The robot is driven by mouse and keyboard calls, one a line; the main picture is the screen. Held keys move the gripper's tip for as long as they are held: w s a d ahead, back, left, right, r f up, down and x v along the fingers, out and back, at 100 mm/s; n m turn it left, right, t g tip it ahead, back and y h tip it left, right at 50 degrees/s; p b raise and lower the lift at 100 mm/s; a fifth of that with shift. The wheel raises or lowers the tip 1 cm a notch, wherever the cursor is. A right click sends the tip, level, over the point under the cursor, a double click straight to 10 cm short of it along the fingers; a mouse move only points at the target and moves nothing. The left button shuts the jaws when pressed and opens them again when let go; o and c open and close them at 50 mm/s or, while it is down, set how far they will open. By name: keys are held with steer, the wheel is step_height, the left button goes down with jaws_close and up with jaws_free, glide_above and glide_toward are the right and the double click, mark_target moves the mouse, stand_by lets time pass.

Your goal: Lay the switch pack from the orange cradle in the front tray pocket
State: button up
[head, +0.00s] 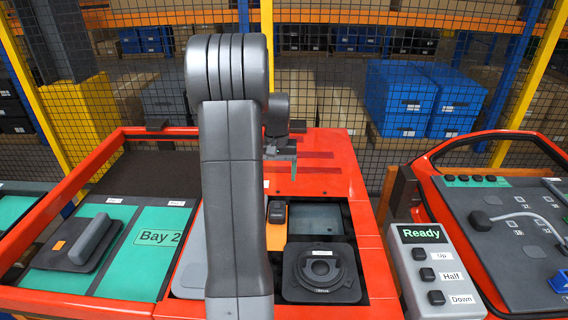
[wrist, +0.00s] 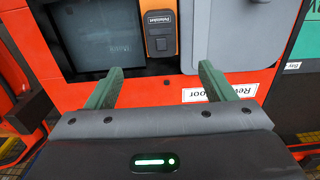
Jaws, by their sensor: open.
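The switch pack (wrist: 157,22) is a small black block with a label, seated in the orange cradle (wrist: 163,50). In the head view the pack (head: 277,211) and the cradle (head: 276,238) show just right of my arm, which hides part of the area. My gripper (wrist: 160,82) is open and empty, its two green fingers apart, with the cradle ahead between their lines. In the head view my gripper (head: 281,160) is beyond the cradle, partly behind my arm. A dark rectangular recess (head: 315,219) lies beside the cradle. I cannot tell which opening is the front tray pocket.
A black round fixture (head: 320,272) sits in front of the recess. A grey door panel (wrist: 228,35) lies beside the cradle. On the left are green bays and a black plate with a grey handle (head: 92,238). A button box (head: 433,270) reading Ready stands at right.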

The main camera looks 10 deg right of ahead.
mark_target(277, 209)
step_height(277, 209, down, 13)
steer(key=shift+s+a+f+p, duration=0.1)
steer(key=shift+a+f+p, duration=0.1)
steer(key=shift+p, duration=0.55)
steer(key=c, duration=1.5)
steer(key=shift+r, duration=0.15)
steer(key=shift+r, duration=0.2)
